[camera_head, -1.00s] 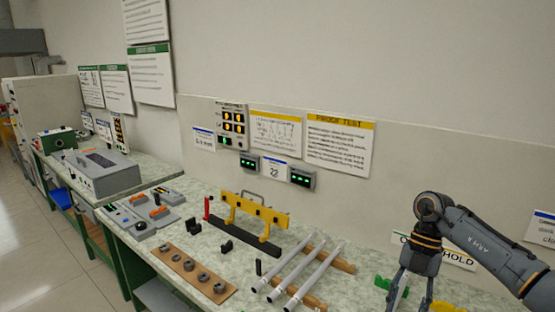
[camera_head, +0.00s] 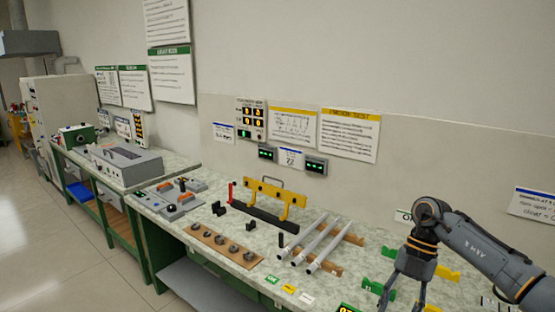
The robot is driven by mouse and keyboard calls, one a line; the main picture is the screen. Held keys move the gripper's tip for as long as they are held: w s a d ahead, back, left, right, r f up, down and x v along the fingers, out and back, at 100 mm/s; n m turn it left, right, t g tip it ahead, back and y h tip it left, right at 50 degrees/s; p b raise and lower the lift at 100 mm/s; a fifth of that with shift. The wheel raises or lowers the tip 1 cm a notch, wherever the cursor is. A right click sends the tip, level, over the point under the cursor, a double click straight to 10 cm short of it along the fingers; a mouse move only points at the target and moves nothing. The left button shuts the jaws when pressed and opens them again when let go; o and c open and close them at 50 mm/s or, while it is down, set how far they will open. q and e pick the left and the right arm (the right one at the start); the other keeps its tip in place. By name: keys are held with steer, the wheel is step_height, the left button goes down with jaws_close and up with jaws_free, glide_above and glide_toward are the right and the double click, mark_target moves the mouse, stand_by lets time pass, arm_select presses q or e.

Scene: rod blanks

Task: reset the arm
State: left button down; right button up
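My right arm comes in from the right edge in the head view, over the right part of the bench. Its gripper (camera_head: 404,295) points down, with its two fingers apart and nothing seen between them. The fingertips are near the lower edge, beside green and yellow blocks. My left gripper is not in view. Several pale rods (camera_head: 316,245) lie side by side on brown wooden supports (camera_head: 349,236), to the left of the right gripper and apart from it.
A yellow fixture (camera_head: 275,194) stands on a dark bar behind the rods. A brown board (camera_head: 222,244) with several grey rings lies at the bench's front. A grey machine (camera_head: 125,163) sits on the far bench. Open floor (camera_head: 60,250) lies at the left.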

steer(key=w+a+f+m+t+y+b, duration=0.35)
steer(key=a+f+y, duration=0.65)
steer(key=a+f, duration=0.5)
steer(key=d+f+m+t+h+b, duration=0.35)
steer(key=f+m+t, duration=0.9)
steer(key=f, duration=0.95)
steer(key=s+d+f+m+g+h+b, duration=0.15)
steer(key=s+d+f+m+h, duration=0.25)
steer(key=s+f, duration=0.65)
steer(key=s+d+f+m+g+h, duration=0.2)
steer(key=s+d+f+m+h, duration=0.15)
steer(key=s+f, duration=0.7)
arm_select(q)
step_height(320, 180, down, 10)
steer(key=b, duration=0.1)
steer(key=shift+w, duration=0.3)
arm_select(e)
steer(key=s+d+f+m+g+h, duration=0.1)
steer(key=s+f+g, duration=0.3)
steer(key=s, duration=1)
steer(key=s+d+f+m+g+h, duration=0.1)
steer(key=s+f+m+g, duration=0.1)
steer(key=s+f, duration=0.5)
steer(key=s+g, duration=0.1)
steer(key=s, duration=0.5)
steer(key=shift+s+f+g+h, duration=0.3)
steer(key=shift+s+g, duration=0.05)
steer(key=shift+s, duration=0.05)
